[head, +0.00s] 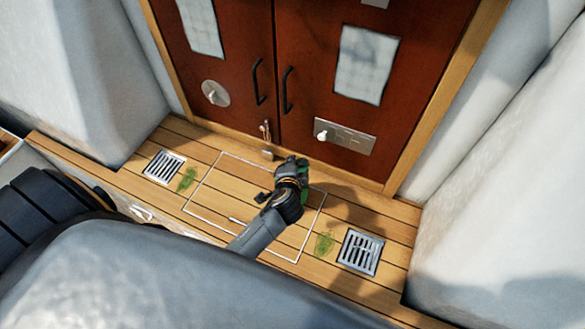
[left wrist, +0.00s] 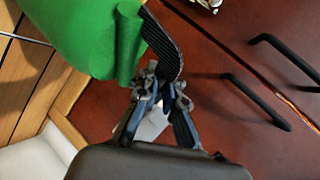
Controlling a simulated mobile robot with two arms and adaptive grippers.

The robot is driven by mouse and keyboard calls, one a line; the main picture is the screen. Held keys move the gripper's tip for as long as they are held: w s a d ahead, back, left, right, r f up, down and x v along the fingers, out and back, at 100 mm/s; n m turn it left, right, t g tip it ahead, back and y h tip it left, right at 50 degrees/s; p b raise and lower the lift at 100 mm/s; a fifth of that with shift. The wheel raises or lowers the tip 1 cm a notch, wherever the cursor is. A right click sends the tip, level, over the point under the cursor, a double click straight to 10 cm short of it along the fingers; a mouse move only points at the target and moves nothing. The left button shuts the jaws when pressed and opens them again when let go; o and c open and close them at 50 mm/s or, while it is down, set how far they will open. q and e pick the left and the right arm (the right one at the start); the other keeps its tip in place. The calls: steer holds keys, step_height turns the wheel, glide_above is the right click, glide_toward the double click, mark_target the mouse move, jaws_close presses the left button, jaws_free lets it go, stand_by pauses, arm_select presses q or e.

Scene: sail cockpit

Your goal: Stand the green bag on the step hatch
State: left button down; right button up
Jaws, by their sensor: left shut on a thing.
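My left gripper (head: 291,172) is over the far right part of the step hatch (head: 222,183), a pale-outlined rectangle in the wooden step. In the head view only a sliver of the green bag (head: 305,194) shows beside the gripper, which hides the rest. I cannot tell whether the bag touches the hatch. My right gripper is in neither view.
Red-brown doors (head: 245,95) with black handles rise just behind the step, with a hanging padlock (head: 267,154) low at the middle. Metal drain grates lie left (head: 164,166) and right (head: 361,252) of the hatch, beside green patches (head: 323,245). White walls close both sides.

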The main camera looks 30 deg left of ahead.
arm_select(q)
step_height(320, 180, down, 3)
steer(key=shift+d+r, duration=0.1)
steer(key=shift+r, duration=0.1)
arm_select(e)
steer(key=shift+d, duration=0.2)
arm_select(q)
steer(key=shift+f, duration=0.15)
steer(key=c, duration=1.5)
jaws_free()
steer(key=shift+s, duration=0.1)
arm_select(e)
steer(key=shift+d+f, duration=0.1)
arm_select(q)
steer(key=shift+s+d+r, duration=0.1)
steer(key=shift+s+r, duration=0.05)
steer(key=shift+r, duration=0.05)
steer(key=v, duration=1.1)
steer(key=shift+s+d+r, duration=0.1)
steer(key=shift+s+r, duration=0.1)
steer(key=shift+s, duration=0.05)
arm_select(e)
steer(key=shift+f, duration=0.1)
